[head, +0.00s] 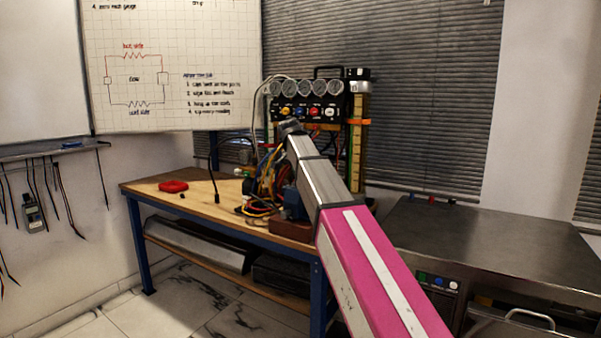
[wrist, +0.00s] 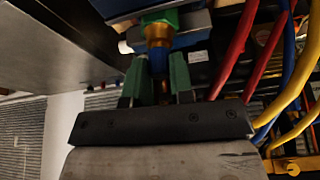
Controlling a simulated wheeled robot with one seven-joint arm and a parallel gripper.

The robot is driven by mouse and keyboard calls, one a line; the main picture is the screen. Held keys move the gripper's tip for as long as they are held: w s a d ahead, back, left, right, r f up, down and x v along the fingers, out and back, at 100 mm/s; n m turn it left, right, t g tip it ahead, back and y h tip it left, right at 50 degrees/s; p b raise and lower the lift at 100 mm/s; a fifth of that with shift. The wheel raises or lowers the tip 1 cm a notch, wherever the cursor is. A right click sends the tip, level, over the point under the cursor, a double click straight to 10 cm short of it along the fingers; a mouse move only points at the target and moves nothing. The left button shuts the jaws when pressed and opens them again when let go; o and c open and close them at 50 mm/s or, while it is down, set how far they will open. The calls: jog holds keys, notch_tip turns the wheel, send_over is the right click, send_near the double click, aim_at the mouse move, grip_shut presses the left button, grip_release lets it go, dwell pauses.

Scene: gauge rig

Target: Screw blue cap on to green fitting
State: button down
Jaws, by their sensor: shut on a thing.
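In the wrist view, my gripper (wrist: 158,66) has two green-padded fingers closed around a small dark bluish piece, which looks like the blue cap (wrist: 159,61); it is mostly hidden between the fingers. Directly beyond the fingertips is a brass-coloured threaded part (wrist: 158,34) with a green body, the green fitting (wrist: 160,17). The held piece lines up with the brass part and appears close to it or touching; I cannot tell whether the threads are engaged. In the head view my arm hides the gripper, cap and fitting.
Red, blue and yellow hoses (wrist: 233,50) run close to the right of my gripper. In the head view, a gauge panel (head: 305,99) stands on the wooden bench (head: 215,208), with a red object (head: 173,186) at left. A metal-topped unit (head: 470,235) stands at right.

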jog(key=m+h, duration=0.1)
jog(key=m, duration=0.2)
jog(key=shift+w+d+g, duration=0.1)
jog(key=shift+d+g, duration=0.05)
jog(key=shift+g, duration=0.25)
jog(key=shift+m+g, duration=0.6)
jog(key=shift+m, duration=0.9)
jog(key=c, duration=0.6)
grip_release()
jog(key=v, duration=1)
jog(key=shift+s+a+r, duration=0.2)
jog(key=shift+a+r, duration=0.1)
jog(key=shift+a, duration=0.05)
